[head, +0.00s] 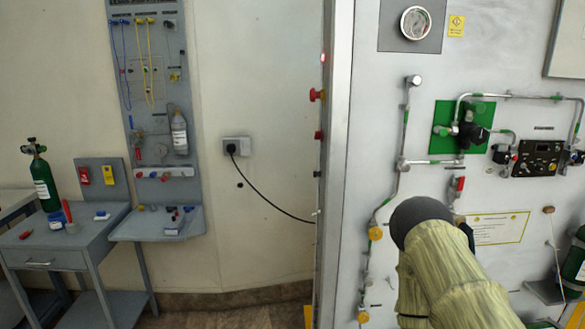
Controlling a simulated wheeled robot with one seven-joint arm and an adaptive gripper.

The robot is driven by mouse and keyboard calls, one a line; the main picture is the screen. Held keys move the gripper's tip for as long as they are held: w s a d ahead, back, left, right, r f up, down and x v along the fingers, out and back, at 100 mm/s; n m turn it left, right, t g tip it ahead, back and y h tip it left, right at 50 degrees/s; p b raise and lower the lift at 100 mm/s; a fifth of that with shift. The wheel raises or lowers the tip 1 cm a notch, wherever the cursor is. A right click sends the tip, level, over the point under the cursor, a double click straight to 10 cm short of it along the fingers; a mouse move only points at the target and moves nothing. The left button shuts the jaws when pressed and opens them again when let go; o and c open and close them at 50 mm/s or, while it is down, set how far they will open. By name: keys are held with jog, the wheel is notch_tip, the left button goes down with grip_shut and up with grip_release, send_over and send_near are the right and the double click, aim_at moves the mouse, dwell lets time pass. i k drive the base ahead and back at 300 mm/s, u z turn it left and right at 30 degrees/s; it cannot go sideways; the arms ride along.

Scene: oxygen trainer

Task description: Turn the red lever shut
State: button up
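A small red lever (460,184) sits on the pipework of the grey-white panel at the right, just below the green plate and above a framed notice. It appears roughly upright. It is too small to tell its exact valve position. My arm, in a yellow-green sleeve with a dark rounded joint, rises from the bottom right in front of the panel. It covers part of the piping just below and left of the lever.
The panel carries a round gauge (415,22), a green plate (444,140) with a black regulator, and yellow knobs (375,233). Red knobs (316,95) stick out at its left edge. A grey desk (48,257) with a green cylinder (43,180) stands far left. Floor between is clear.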

aim_at(461, 182)
jog(key=u, duration=0.05)
jog(key=k, duration=0.55)
jog(key=z, duration=0.55)
jog(key=i, duration=0.9)
jog(key=z, duration=0.45)
